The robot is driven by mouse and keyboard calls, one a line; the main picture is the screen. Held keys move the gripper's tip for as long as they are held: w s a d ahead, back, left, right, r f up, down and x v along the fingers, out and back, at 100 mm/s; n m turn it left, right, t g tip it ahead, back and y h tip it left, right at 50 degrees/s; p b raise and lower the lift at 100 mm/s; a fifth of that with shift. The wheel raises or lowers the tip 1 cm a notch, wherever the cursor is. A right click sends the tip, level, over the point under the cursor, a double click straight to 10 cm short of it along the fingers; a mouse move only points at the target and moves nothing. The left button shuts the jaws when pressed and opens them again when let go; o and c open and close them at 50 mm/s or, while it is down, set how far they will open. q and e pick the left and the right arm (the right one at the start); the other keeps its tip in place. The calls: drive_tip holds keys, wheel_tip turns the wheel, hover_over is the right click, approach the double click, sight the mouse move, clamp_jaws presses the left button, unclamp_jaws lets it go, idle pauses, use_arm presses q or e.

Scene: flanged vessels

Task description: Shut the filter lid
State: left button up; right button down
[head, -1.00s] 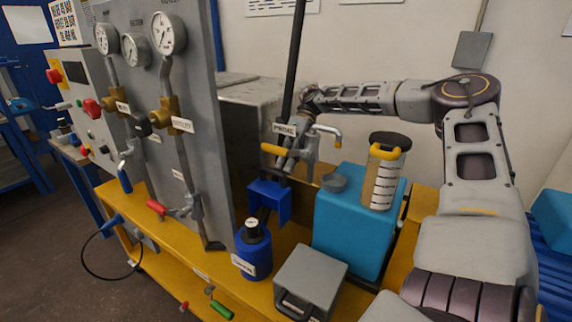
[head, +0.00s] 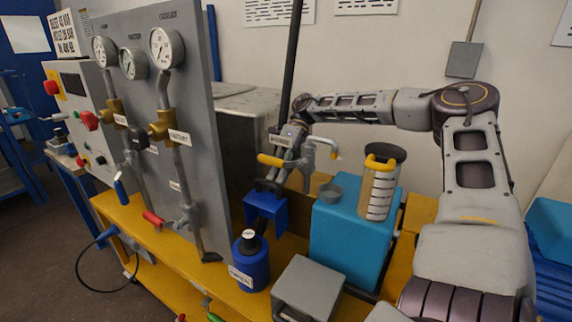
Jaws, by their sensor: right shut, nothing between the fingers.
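No part is clearly marked as the filter lid. A clear ribbed canister (head: 377,196) with a dark round top (head: 386,151) and a yellow handle (head: 380,163) stands upright on a blue box (head: 345,240). Its top looks level and seated, though I cannot tell whether it is fastened. My right gripper (head: 270,186) is shut and empty. It points down left of the canister, by a yellow-handled valve (head: 272,160) and above a blue bracket (head: 266,208). Its fingertips are small and partly hidden, and I cannot tell if they touch anything. My left gripper is out of view.
A grey panel with gauges (head: 165,48) rises at left. A dark upright pole (head: 293,60) stands near my right gripper. A blue bottle (head: 250,268) and a grey box with a handle (head: 307,285) sit in front on the yellow bench (head: 160,240).

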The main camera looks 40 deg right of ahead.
drive_tip(key=v, duration=1.2)
idle(0.4)
